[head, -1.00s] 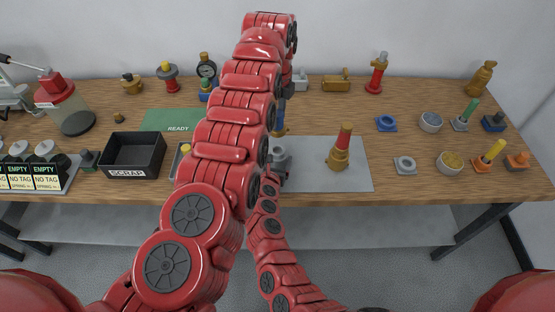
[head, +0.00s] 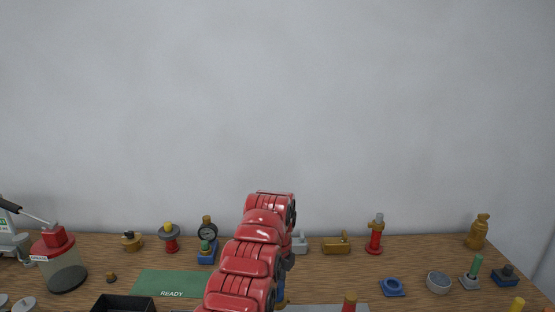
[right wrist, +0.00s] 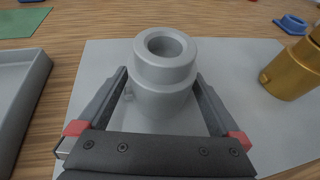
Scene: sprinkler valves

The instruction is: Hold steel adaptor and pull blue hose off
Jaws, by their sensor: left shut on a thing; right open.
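The steel adaptor (right wrist: 163,80) stands upright on the grey mat (right wrist: 95,60) in the right wrist view. Its top bore is open and no hose is in it. My right gripper (right wrist: 161,95) is open, with one finger on each side of the adaptor. In the head view my left gripper (head: 287,264) is mostly hidden behind my own red arm. It is shut on the blue hose (head: 281,291), of which a short blue piece shows, with a brass-coloured end below. The adaptor and right gripper are outside the head view.
A brass fitting (right wrist: 293,70) stands right of the adaptor; its red top (head: 349,301) shows in the head view. A dark tray (head: 122,304) and a green READY mat (head: 172,284) lie to the left. Several valves and fittings line the back of the table.

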